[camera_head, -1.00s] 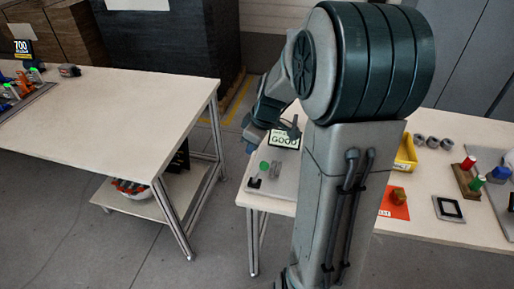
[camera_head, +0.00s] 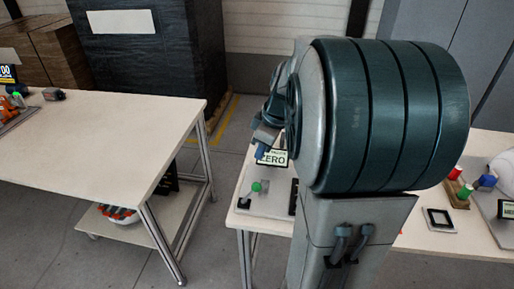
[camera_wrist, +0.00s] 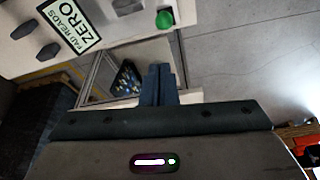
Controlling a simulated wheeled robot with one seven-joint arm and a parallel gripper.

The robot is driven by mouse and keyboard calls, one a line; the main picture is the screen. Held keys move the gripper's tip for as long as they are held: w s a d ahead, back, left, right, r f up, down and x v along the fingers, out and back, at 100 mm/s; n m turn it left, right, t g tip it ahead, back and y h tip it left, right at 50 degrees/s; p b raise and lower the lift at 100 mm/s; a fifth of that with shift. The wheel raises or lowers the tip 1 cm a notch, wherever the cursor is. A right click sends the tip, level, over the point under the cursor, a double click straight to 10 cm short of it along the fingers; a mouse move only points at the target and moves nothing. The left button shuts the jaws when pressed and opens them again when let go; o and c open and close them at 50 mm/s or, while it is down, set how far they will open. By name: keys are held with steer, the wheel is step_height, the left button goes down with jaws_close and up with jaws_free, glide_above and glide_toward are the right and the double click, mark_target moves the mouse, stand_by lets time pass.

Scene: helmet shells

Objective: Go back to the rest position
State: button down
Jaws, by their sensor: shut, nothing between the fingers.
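My gripper (camera_head: 262,148) is in the air over the left end of the right-hand table (camera_head: 262,224), in front of the small display. In the wrist view its fingers (camera_wrist: 158,84) are together with nothing between them. My arm is folded, and its big dark joint covers much of the right-hand table in the head view.
The display (camera_head: 275,157) reads ZERO and also shows in the wrist view (camera_wrist: 70,22). A green knob (camera_head: 257,187) stands near it. The left table (camera_head: 110,125) has clear top space; a helmet (camera_head: 118,213) lies on its lower shelf. Floor shows between the tables.

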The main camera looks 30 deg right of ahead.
steer(key=s+a+m+h, duration=0.2)
steer(key=s+a+m, duration=0.6)
steer(key=s+a, duration=0.4)
steer(key=shift+s+f, duration=0.45)
steer(key=shift+s, duration=0.4)
